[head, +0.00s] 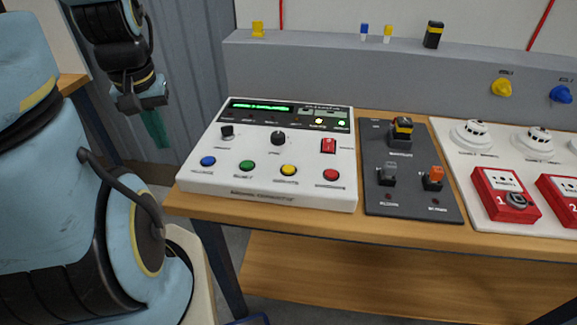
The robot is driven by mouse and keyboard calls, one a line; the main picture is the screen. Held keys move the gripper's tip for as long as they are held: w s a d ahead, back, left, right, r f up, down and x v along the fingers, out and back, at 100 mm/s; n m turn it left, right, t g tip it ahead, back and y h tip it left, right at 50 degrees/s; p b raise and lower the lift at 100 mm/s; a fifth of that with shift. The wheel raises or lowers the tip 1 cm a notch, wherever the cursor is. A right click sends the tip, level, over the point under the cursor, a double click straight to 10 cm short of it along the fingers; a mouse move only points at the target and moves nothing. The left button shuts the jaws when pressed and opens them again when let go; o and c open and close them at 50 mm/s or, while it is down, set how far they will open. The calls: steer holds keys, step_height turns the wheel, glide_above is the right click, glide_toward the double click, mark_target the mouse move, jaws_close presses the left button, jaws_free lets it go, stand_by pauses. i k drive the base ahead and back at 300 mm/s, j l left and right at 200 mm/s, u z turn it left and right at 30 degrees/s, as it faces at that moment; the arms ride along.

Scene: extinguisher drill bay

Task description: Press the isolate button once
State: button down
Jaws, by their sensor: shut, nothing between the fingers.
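A white control panel (270,193) sits on the wooden bench. Along its front is a row of round buttons: blue (208,161), green (247,165), yellow (289,170) and red (331,175). Each has a small label below it, too small to read, so I cannot tell which one is marked isolate. My gripper (158,142) hangs at the upper left, left of the panel and apart from it. Its teal fingers point down, shut and empty. No button is covered by it.
Right of the panel are a dark switch plate (410,205) and a white board with red call points (505,194). A grey ledge (320,75) runs behind.

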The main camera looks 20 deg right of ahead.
mark_target(287, 168)
steer(key=k+j+u, duration=0.15)
steer(key=k, duration=0.3)
steer(key=k+j+u, duration=0.15)
steer(key=k, duration=0.3)
steer(key=k+j+u, duration=0.15)
steer(key=k, duration=0.25)
